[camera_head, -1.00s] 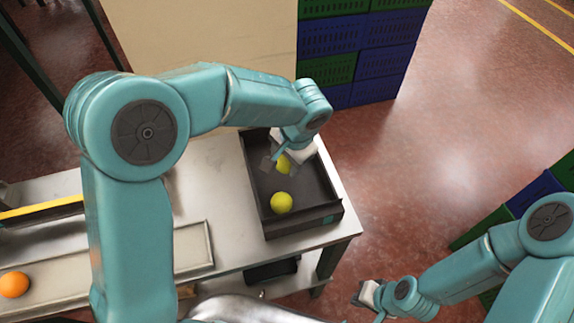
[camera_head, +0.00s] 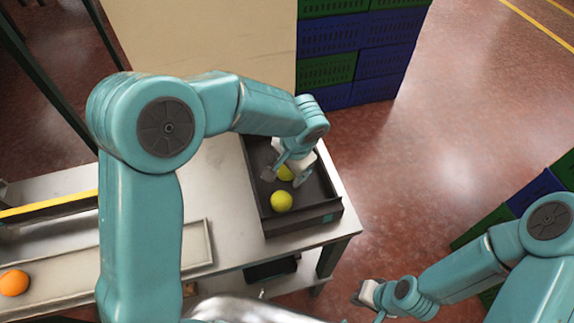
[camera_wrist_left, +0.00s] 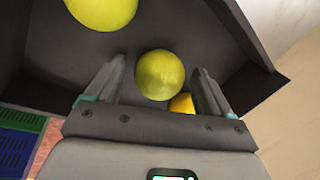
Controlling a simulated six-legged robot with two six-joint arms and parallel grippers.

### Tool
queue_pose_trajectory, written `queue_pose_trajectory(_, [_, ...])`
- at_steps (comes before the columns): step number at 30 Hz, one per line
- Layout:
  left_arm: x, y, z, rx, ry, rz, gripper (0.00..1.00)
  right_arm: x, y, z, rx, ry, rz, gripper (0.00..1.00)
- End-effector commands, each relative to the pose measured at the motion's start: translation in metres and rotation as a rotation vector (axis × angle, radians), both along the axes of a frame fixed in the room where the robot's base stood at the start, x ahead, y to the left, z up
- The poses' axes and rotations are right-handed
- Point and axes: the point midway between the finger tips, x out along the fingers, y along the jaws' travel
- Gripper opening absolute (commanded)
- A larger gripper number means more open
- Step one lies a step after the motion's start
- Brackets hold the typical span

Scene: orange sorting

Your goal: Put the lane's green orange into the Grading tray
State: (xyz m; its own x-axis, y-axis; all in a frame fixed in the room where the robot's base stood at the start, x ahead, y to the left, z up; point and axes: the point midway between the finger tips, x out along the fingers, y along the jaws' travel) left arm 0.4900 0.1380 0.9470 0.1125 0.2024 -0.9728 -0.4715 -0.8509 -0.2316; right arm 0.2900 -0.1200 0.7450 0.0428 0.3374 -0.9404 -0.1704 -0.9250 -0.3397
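A dark tray (camera_head: 308,217) stands on the table and holds two yellow-green oranges. One green orange (camera_head: 281,201) lies toward its near end; the other (camera_head: 286,172) is partly hidden by my left gripper (camera_head: 284,177). In the left wrist view, the second green orange (camera_wrist_left: 160,75) lies between the spread fingers of my left gripper (camera_wrist_left: 159,68), with gaps on both sides. Another green orange (camera_wrist_left: 101,8) is at the top. An orange-yellow fruit (camera_wrist_left: 182,103) shows partly behind the right finger. My right gripper (camera_head: 366,294) is at the lower right, its fingers unclear.
A pale lane (camera_head: 196,248) runs along the table at left, with an orange fruit (camera_head: 14,283) in it. A yellow-topped rail (camera_head: 50,206) lies behind it. Green and blue crates (camera_head: 360,50) stack behind, and more crates (camera_head: 540,190) stand at right.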

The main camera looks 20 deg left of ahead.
Motion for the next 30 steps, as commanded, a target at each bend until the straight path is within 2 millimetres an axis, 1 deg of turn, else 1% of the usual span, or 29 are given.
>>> queue_pose_trajectory(3, [0.0, 0.0, 0.006, 0.0, 0.0, 0.0, 0.82, 0.0, 0.0, 0.006, 0.0, 0.0, 0.0, 0.0])
queue_pose_trajectory(5, [0.0, -0.002, 0.01, -0.001, -0.004, 0.0, 0.82, 0.0, 0.0, 0.002, 0.0, -0.001, 0.0, 0.0])
queue_pose_trajectory(8, [-0.002, -0.006, 0.028, -0.003, -0.007, -0.001, 0.82, 0.0, 0.0, -0.001, 0.0, 0.0, 0.0, 0.0])
queue_pose_trajectory(15, [-0.009, -0.018, 0.084, -0.002, -0.006, -0.001, 0.82, 0.0, 0.0, -0.006, 0.0, 0.0, 0.0, 0.0])
queue_pose_trajectory(19, [-0.011, -0.022, 0.106, -0.002, -0.003, -0.001, 0.82, 0.0, 0.0, -0.007, 0.0, 0.0, 0.0, 0.0])
queue_pose_trajectory(24, [-0.013, -0.024, 0.119, 0.0, -0.001, 0.0, 0.82, 0.0, 0.0, -0.007, 0.0, 0.0, 0.0, 0.0])
queue_pose_trajectory(30, [-0.014, -0.024, 0.12, 0.0, 0.001, 0.0, 0.82, 0.0, 0.0, -0.007, 0.0, 0.0, 0.0, 0.0])
